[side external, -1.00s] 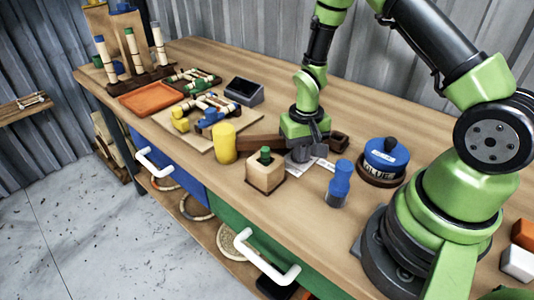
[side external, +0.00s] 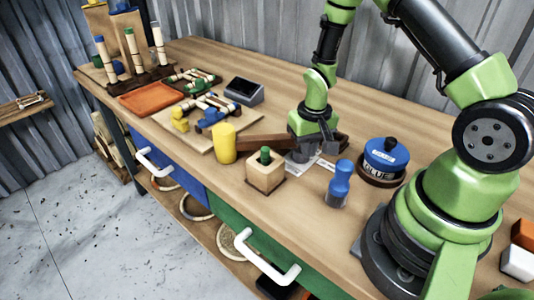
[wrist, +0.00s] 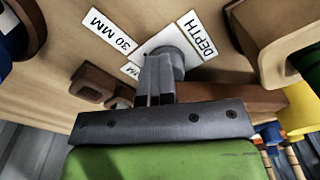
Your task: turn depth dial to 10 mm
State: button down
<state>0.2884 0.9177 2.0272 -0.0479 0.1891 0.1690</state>
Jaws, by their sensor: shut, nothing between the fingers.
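The depth dial (wrist: 176,57) is a grey round knob on a pale square plate in the wrist view. A label reading DEPTH (wrist: 197,35) lies beside it, and a 30 MM label (wrist: 110,30) lies to its left. Another label (wrist: 131,70) ending in MM is partly hidden by my fingers. My gripper (wrist: 158,62) is shut, with its fingertips at the dial and overlapping it; I cannot tell whether they touch. In the side view my gripper (side external: 301,154) is low over the bench, and the dial is mostly hidden there. The dial's pointer is not readable.
A wooden block with a green peg (side external: 265,172), a blue bottle (side external: 339,185) and a blue glue pot (side external: 385,157) stand near my gripper. A yellow cylinder (side external: 223,144) stands to the left. A dark wooden bar (side external: 262,142) lies close behind.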

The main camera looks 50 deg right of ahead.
jog(key=shift+s+d+f, duration=0.25)
jog(key=shift+s+f, duration=0.3)
jog(key=shift+s, duration=0.15)
jog(key=shift+s+g, duration=0.3)
jog(key=shift+s, duration=0.1)
notch_tip(320, 180, up, 6)
jog(key=shift+w, duration=0.15)
jog(key=shift+a+r, duration=0.1)
